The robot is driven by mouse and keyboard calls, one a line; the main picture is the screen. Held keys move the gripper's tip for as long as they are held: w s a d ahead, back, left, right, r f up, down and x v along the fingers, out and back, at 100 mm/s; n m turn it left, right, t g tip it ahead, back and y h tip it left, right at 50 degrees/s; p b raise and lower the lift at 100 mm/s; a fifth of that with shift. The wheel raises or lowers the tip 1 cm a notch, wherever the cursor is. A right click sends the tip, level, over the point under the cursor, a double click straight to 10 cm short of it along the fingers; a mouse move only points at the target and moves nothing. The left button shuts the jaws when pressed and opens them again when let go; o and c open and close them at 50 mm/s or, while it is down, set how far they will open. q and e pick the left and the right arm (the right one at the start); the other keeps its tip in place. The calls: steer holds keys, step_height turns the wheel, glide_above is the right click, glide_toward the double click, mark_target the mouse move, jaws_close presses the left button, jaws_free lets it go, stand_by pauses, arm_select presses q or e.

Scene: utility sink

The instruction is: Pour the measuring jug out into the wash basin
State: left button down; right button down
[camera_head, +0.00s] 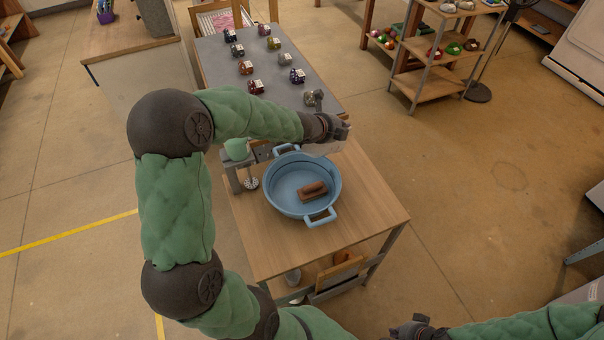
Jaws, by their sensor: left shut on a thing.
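The wash basin (283,194) is a round blue tub with two handles on the wooden table. A brown block-like object (313,191) lies in it. My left gripper (338,130) is above the basin's far right rim, shut on a pale, see-through thing that looks like the measuring jug (325,148). The gripper hides much of the jug, and I cannot make out its tilt or contents. My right gripper (418,329) is at the bottom edge, away from the table; its fingers are too unclear to read.
A grey-topped table (215,58) with several small toy-like items adjoins at the back. A grey stand with a green top (236,152) and a whisk-like tool (251,183) stand left of the basin. The wooden table's right side (375,205) is clear. A shelf rack (430,80) stands further back.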

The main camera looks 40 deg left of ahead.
arm_select(q)
steer(key=shift+w+g+p, duration=0.6)
steer(key=shift+g+p, duration=0.35)
steer(key=shift+p, duration=3)
steer(key=shift+w+g+p, duration=0.55)
steer(key=shift+g+p, duration=0.4)
steer(key=shift+p, duration=2.95)
steer(key=w+g+p, duration=0.1)
steer(key=p, duration=0.7)
steer(key=shift+w+f, duration=0.2)
steer(key=p, duration=0.4)
steer(key=w+g+p, duration=0.1)
steer(key=p, duration=0.4)
steer(key=shift+d+f, duration=0.1)
steer(key=shift+f, duration=0.2)
steer(key=p, duration=0.3)
steer(key=shift+w+f+g, duration=0.15)
steer(key=shift+w+g, duration=0.15)
steer(key=shift+g, duration=0.1)
steer(key=shift+w+f+p, duration=0.1)
steer(key=shift+f+p, duration=0.05)
steer(key=shift+p, duration=1.05)
steer(key=shift+w+f+g+y+b, duration=0.15)
steer(key=shift+w+f+g+b, duration=0.8)
steer(key=shift+b, duration=1.85)
steer(key=shift+w+f+g+y+b, duration=0.15)
steer(key=shift+w+f+g+b, duration=0.8)
steer(key=shift+b, duration=1.85)
